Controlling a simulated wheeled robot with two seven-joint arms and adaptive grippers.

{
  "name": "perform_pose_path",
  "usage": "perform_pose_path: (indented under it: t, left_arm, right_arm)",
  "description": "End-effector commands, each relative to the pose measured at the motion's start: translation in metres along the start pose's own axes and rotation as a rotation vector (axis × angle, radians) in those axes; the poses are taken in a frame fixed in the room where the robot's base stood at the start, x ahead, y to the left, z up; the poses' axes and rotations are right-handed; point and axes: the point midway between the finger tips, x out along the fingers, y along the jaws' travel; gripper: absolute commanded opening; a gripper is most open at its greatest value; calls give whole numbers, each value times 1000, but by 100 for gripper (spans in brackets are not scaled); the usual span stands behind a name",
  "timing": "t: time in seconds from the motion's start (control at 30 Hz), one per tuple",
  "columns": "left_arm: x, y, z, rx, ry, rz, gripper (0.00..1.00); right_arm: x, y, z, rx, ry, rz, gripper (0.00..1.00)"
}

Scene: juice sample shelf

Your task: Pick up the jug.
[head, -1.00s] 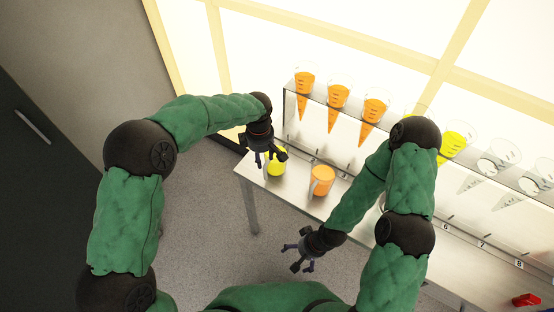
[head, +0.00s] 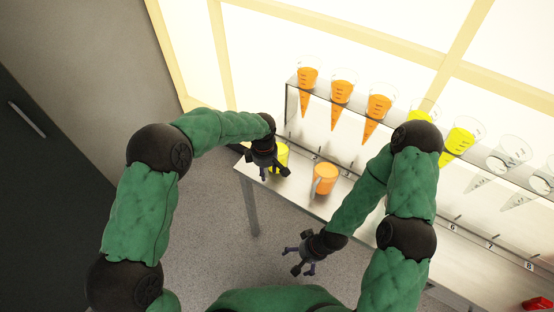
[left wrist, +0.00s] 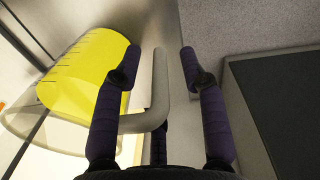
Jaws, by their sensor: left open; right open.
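A jug of yellow liquid (head: 281,152) stands at the left end of the steel table. My left gripper (head: 275,172) is right at it and hides part of it. In the left wrist view the yellow jug (left wrist: 85,80) has a clear rim and a pale handle (left wrist: 159,90). The handle lies between the two open fingers, and I see no clear grip on it. A second jug, with orange liquid (head: 327,178), stands to the right on the table. My right gripper (head: 299,262) is open and empty, in front of the table over the floor.
A raised shelf behind the jugs holds cone-shaped vessels, orange ones (head: 341,91), yellow ones (head: 459,141) and clear ones (head: 511,151). A red object (head: 538,304) is at the lower right. The floor (head: 215,245) left of the table is clear.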

Motion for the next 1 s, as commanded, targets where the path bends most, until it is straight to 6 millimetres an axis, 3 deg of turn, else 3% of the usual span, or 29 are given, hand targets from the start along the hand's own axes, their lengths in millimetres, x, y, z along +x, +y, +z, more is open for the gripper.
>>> perform_pose_path:
  t: [0.07,0.2,0.23,0.67,0.9,1.0]
  left_arm:
    - [-1,0,0,0,0,1,42]
    - [-1,0,0,0,0,0,2]
    - [-1,0,0,0,0,0,0]
    - [-6,2,0,-1,0,5,0]
    - [-38,4,0,-2,0,8,0]
    - [-58,-8,11,2,0,7,0]
  right_arm:
    - [-1,0,0,0,0,0,100]
    - [-1,0,0,0,0,0,100]
    - [-1,0,0,0,0,0,100]
    - [-2,-1,0,0,0,0,100]
    - [-12,-4,0,0,0,0,100]
    - [-19,-7,1,0,0,0,100]
